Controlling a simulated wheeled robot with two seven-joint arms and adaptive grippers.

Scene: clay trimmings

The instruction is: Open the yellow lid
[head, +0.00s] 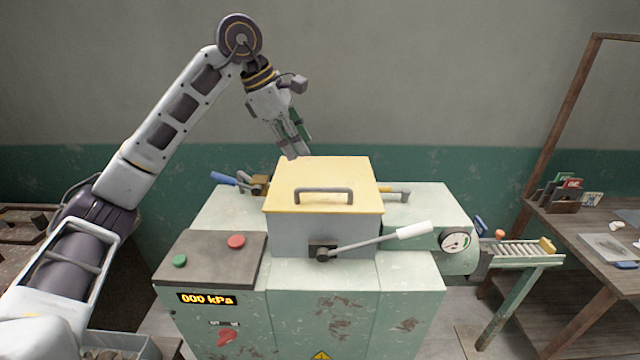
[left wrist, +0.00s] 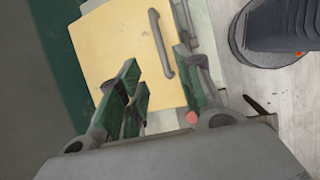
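The yellow lid (head: 322,174) lies shut on top of a grey box in the middle of the green machine. A dark grey bar handle (head: 323,191) runs along the front of the lid. My left gripper (head: 297,152) is above the lid's back left edge, pointing down. In the left wrist view the gripper (left wrist: 158,85) is open, with its green-padded fingers apart and nothing between them. The lid (left wrist: 115,45) and its handle (left wrist: 161,42) show beyond the fingers. My right gripper is not in view.
A lever with a white grip (head: 413,230) sticks out from the box front. A blue-handled lever (head: 223,178) is at the back left. A panel with a red button (head: 236,241) and a green button (head: 180,261) is at the left. A roller chute (head: 515,250) and a wooden bench (head: 590,235) stand at the right.

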